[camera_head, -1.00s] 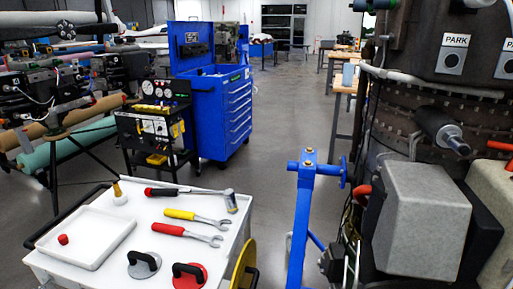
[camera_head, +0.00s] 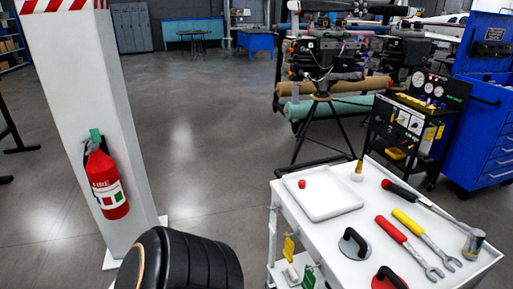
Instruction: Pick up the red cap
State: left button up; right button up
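The red cap (camera_head: 302,184) is a small red piece lying in the left part of the shallow white tray (camera_head: 335,211). The tray rests at the far left end of the white cart top (camera_head: 352,262), right of the middle of the head view. Neither of my grippers shows in the view, so I cannot see their state.
On the cart are a hammer (camera_head: 473,243), a yellow wrench (camera_head: 428,238), a red wrench (camera_head: 408,247) and two suction-cup handles (camera_head: 354,243). A white pillar with a fire extinguisher (camera_head: 106,184) stands left. A black ribbed round object (camera_head: 190,262) is near front. Open floor (camera_head: 200,120) lies beyond.

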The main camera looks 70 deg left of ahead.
aim_at(302, 183)
jog(key=u, duration=1.85)
jog(key=z, duration=3)
jog(key=u, duration=3)
